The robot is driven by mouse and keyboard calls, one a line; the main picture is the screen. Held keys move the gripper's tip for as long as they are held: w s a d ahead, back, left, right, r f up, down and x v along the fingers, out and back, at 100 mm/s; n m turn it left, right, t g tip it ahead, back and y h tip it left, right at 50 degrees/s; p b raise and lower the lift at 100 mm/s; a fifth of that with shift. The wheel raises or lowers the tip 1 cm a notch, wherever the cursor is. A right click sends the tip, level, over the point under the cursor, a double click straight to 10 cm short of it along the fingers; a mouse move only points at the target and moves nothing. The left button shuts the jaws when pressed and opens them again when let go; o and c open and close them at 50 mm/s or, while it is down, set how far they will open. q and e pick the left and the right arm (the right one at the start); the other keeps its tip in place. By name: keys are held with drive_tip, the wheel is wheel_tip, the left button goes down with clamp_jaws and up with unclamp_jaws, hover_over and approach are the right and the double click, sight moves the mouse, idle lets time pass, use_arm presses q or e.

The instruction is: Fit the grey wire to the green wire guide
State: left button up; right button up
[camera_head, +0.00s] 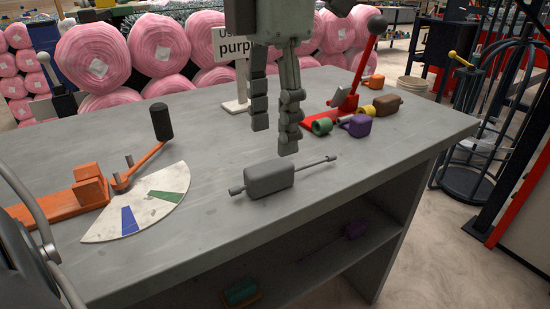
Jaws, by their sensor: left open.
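A grey block with a thin rod out of each end (270,180) lies on the grey table near the middle; it is the only loose grey piece there, and no other grey wire shows. A green ring-like piece (321,126), which looks like the green wire guide, lies behind it to the right, by the red lever tool. My left gripper (274,138) hangs from above, fingers apart and pointing down, empty. It appears above and behind the grey block, not touching it. My right gripper is not in view.
The red lever tool (345,103) stands at the back right, with purple (358,126), brown (387,105) and orange (374,82) pieces beside it. An orange bender with a black-tipped handle (161,122) and a marked fan plate (100,231) sits left. The table front is clear.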

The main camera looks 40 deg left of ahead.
sight(273, 165)
use_arm(q)
drive_tip(key=f, duration=0.7)
drive_tip(key=shift+w+a+f, duration=0.2)
drive_tip(key=shift+f, duration=0.1)
drive_tip(key=shift+c, duration=0.5)
clamp_jaws()
